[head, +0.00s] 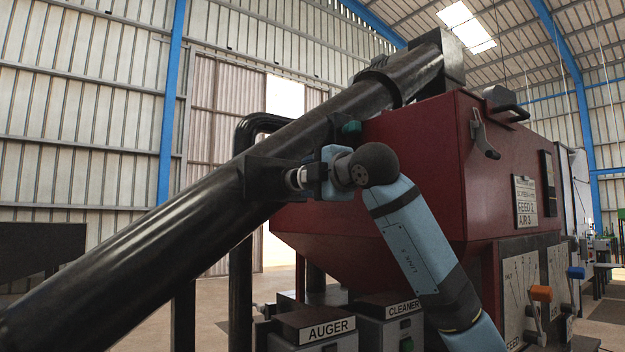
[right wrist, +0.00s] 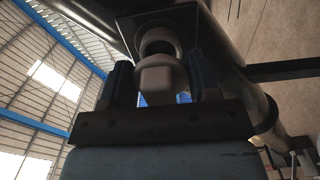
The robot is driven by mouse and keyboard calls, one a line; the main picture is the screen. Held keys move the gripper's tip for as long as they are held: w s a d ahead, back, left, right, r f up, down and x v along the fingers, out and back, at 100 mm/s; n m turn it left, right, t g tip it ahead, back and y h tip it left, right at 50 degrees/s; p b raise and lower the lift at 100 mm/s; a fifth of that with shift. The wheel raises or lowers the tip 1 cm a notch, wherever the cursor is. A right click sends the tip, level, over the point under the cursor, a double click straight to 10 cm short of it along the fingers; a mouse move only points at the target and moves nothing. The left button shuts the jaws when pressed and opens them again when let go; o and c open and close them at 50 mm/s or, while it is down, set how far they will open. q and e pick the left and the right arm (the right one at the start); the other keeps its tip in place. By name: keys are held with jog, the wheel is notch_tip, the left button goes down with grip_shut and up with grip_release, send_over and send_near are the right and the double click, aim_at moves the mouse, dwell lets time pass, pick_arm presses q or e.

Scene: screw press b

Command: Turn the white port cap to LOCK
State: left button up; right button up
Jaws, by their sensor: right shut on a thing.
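The white port cap (head: 293,179) sits on the side of the black sloping tube (head: 215,205). My right gripper (head: 303,177) reaches it from the right in the head view and is shut on it. In the right wrist view the cap (right wrist: 157,78) looks grey in shadow, with a blocky grip part between the two dark fingers of my right gripper (right wrist: 163,75). A round collar with a dark opening shows behind that part. No LOCK mark can be read in either view. My left gripper is not in view.
A red hopper (head: 415,150) stands close to the right of the gripper. The AUGER box (head: 322,328) and CLEANER box (head: 392,308) stand below. An orange lever (head: 541,293) and a blue lever (head: 575,272) are at the lower right.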

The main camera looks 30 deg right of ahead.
dwell(0.3)
jog(key=shift+w, duration=0.15)
jog(key=shift+w+a, duration=0.1)
jog(key=shift+w, duration=1.05)
jog(key=o, duration=1)
